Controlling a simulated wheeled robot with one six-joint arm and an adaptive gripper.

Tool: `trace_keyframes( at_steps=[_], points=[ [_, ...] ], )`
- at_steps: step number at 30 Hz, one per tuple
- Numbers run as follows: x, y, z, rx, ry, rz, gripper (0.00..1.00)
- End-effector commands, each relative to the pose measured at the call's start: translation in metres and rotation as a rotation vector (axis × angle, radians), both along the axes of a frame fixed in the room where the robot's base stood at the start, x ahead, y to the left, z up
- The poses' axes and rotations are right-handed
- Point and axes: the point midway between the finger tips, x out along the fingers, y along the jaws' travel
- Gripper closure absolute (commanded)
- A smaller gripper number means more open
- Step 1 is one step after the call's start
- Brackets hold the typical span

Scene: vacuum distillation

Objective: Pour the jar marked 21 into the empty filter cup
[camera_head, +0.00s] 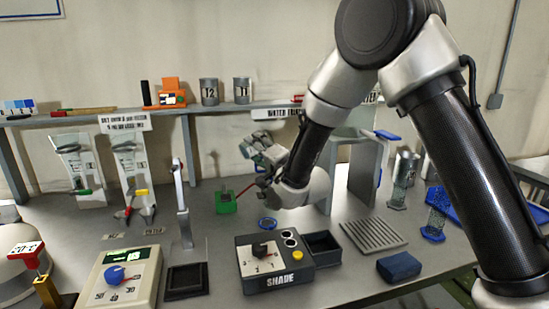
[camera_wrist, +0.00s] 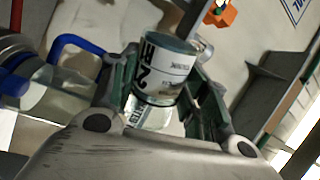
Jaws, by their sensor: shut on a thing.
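My gripper (camera_wrist: 165,75) is shut on a jar (camera_wrist: 167,70) with a white label and large dark characters, of which a 2 is readable. The jar looks tilted in the wrist view. In the head view my gripper (camera_head: 262,150) is raised above the middle of the bench, and the jar is hard to make out there. A clear glass vessel (camera_wrist: 58,92) with a blue band lies left of the jar in the wrist view, apart from it. I cannot tell whether it is the filter cup. I cannot pick out the filter cup in the head view.
Two grey jars marked 12 (camera_head: 209,92) and 11 (camera_head: 242,91) stand on the back shelf. A green block (camera_head: 226,203) sits below my gripper. A SHADE control box (camera_head: 275,262) and a dial box (camera_head: 122,279) stand in front. A grey frame (camera_head: 366,170) stands right of my gripper.

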Motion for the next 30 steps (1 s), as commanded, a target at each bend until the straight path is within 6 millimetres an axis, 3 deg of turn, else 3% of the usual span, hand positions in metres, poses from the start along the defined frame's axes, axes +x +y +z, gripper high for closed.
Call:
trace_keyframes(
  at_steps=[30],
  points=[
    [0.0028,-0.0039,0.0051,0.063,0.043,0.0,0.83]
  ],
)
